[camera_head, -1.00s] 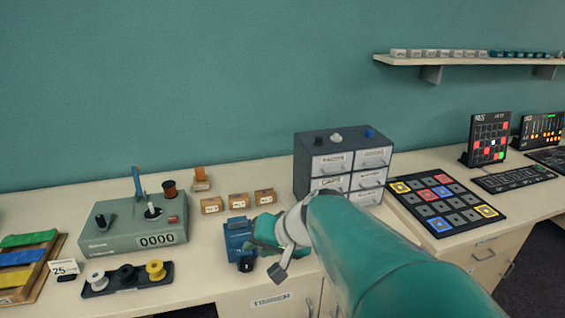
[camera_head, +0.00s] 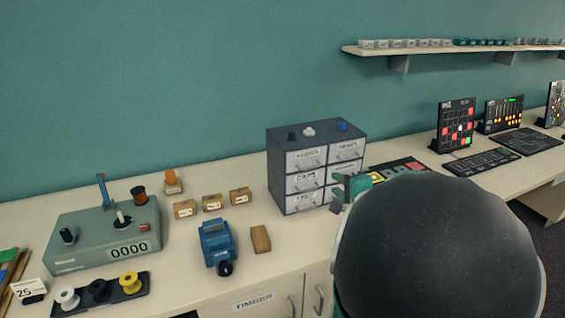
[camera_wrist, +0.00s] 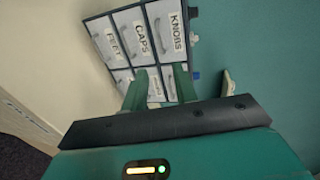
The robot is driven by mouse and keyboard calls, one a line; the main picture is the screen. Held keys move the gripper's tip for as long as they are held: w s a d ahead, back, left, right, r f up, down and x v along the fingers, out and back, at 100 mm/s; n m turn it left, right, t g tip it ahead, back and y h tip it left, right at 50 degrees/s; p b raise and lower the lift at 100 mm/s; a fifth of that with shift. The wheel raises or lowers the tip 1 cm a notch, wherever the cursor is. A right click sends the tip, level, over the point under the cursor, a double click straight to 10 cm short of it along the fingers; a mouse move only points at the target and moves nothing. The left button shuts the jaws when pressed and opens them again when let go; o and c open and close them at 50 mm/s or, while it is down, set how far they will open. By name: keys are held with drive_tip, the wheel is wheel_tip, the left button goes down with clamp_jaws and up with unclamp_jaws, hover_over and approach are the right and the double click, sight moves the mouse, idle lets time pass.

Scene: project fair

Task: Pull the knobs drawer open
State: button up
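The small grey drawer cabinet (camera_head: 275,165) stands on the counter with two columns of white-fronted drawers. The knobs drawer (camera_head: 307,160) is at its top left and looks shut. In the wrist view the cabinet appears turned sideways, and the drawer labelled KNOBS (camera_wrist: 170,22) is at the upper right with its handle visible. My gripper (camera_head: 348,188) is near the cabinet's lower right front, apart from the knobs drawer. In the wrist view its fingers (camera_wrist: 160,72) are spread with nothing held between them, in front of the other column of drawers.
Three knobs, including a white one (camera_head: 308,131), sit on the cabinet top. A blue device (camera_head: 216,243) and a brown block (camera_head: 260,239) stand on the counter to the left. A button pad (camera_head: 400,165) lies to the right, partly hidden by my arm. A shelf (camera_head: 450,47) is above.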

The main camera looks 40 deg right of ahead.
sight(312, 167)
drive_tip(key=x, duration=1.4)
drive_tip(key=shift+a, duration=0.15)
clamp_jaws()
